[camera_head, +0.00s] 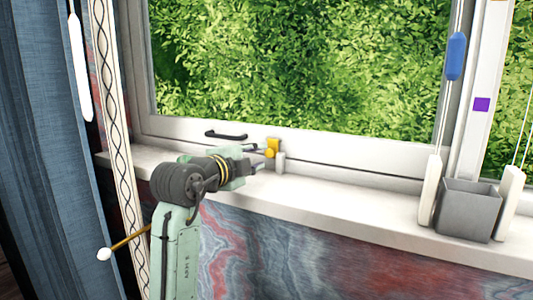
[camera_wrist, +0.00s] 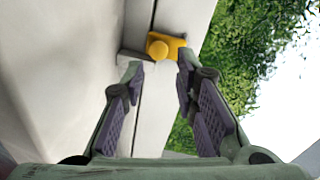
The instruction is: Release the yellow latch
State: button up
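The yellow latch (camera_head: 271,148) sits low on the white window frame, just above the sill. In the wrist view the yellow latch (camera_wrist: 163,46) shows a round knob on a flat plate, beyond my fingertips and roughly between them. My gripper (camera_wrist: 158,70) is open, with its two fingers spread on either side of the line to the latch. No contact with the latch shows. In the head view my gripper (camera_head: 258,157) is just left of the latch, and its fingers are partly hard to make out.
A dark handle (camera_head: 226,135) is on the window frame left of the latch. A small pale post (camera_head: 280,162) stands below the latch. A grey box (camera_head: 468,210) is on the sill at right, beside a white upright piece (camera_head: 430,190). A blue curtain (camera_head: 50,150) hangs at left.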

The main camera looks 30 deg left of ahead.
aim_at(268, 152)
jog(key=w, duration=0.5)
jog(key=shift+w+a+f, duration=0.15)
jog(key=shift+w+f, duration=0.15)
jog(key=shift+c, duration=0.3)
jog(key=shift+r, duration=0.1)
grip_shut()
jog(key=shift+p, duration=0.3)
